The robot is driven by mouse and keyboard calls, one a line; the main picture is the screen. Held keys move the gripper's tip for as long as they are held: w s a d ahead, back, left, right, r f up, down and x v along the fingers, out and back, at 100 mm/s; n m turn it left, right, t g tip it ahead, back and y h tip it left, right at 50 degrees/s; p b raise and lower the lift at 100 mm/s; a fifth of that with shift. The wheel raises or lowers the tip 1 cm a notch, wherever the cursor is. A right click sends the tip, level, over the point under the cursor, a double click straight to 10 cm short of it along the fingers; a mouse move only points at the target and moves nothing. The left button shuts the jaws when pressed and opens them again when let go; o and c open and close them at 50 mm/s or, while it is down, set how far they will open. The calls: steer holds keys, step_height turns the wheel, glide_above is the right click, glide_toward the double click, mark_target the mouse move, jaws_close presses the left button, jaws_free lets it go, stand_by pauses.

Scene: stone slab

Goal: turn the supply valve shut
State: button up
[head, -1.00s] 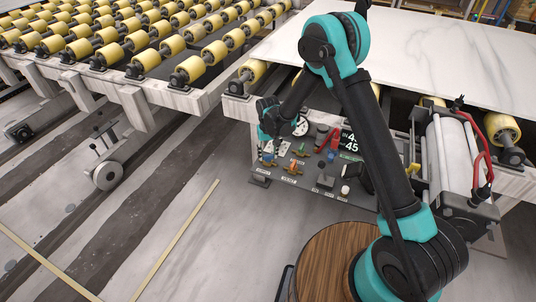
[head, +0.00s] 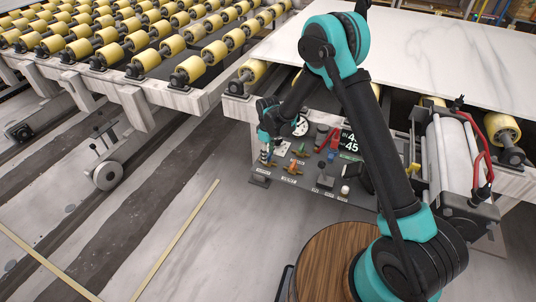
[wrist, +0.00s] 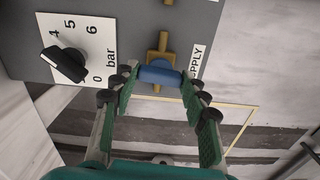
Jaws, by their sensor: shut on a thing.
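The supply valve shows in the wrist view as a brass body (wrist: 164,44) with a blue handle (wrist: 160,75) lying crosswise to it. A partly hidden label (wrist: 195,62) reading "PPLY" is beside it. My gripper (wrist: 161,82) has its green-padded fingers on either side of the blue handle, shut on it at its ends. In the head view my gripper (head: 265,155) is at the left end of the control panel (head: 316,195), and the valve is too small and covered to make out clearly.
Beside the valve in the wrist view is a black knob (wrist: 64,64) on a white bar scale (wrist: 88,46). The panel also bears a red lever (head: 325,140) and orange-handled fittings (head: 293,168). A marble slab (head: 440,50) lies above. Open floor (head: 220,240) is in front.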

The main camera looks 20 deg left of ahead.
steer(key=shift+n, duration=0.7)
steer(key=o, duration=1.2)
steer(key=shift+c, duration=0.2)
step_height(320, 180, up, 12)
